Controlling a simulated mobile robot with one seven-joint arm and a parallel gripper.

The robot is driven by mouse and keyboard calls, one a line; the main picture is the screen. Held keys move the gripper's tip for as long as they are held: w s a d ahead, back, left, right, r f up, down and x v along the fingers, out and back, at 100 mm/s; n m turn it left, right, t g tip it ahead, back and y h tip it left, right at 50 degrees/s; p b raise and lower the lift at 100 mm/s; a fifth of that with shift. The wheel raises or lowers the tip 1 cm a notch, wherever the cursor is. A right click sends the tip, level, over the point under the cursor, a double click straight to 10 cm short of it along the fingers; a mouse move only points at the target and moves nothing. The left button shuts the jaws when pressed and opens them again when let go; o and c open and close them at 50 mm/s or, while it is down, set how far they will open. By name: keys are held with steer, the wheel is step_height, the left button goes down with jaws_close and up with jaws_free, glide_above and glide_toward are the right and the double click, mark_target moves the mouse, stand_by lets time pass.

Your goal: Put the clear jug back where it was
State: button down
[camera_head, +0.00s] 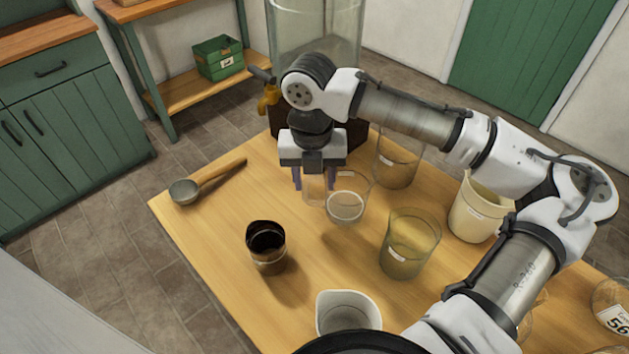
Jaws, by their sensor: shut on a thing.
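My gripper (315,184) points down over the back left part of the wooden table. It is shut on a clear jug (346,200), apparently by the handle side, with the jug's round body to the right of the fingers. The jug looks about upright, with a pale base and a small label. Part of it is hidden behind the fingers. I cannot tell whether its base touches the table (215,225).
Around the jug stand a clear glass vessel (398,168), a yellowish glass (409,248), a cream jug (475,212), a dark-banded jar (266,258) and a spouted pale vessel (347,308). A ladle (205,183) lies left. A large glass tank (315,35) with a tap stands behind.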

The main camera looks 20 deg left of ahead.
steer(key=shift+f, duration=0.9)
steer(key=c, duration=0.7)
jaws_free()
step_height(320, 180, up, 12)
steer(key=shift+a+r, duration=0.15)
steer(key=shift+s, duration=0.1)
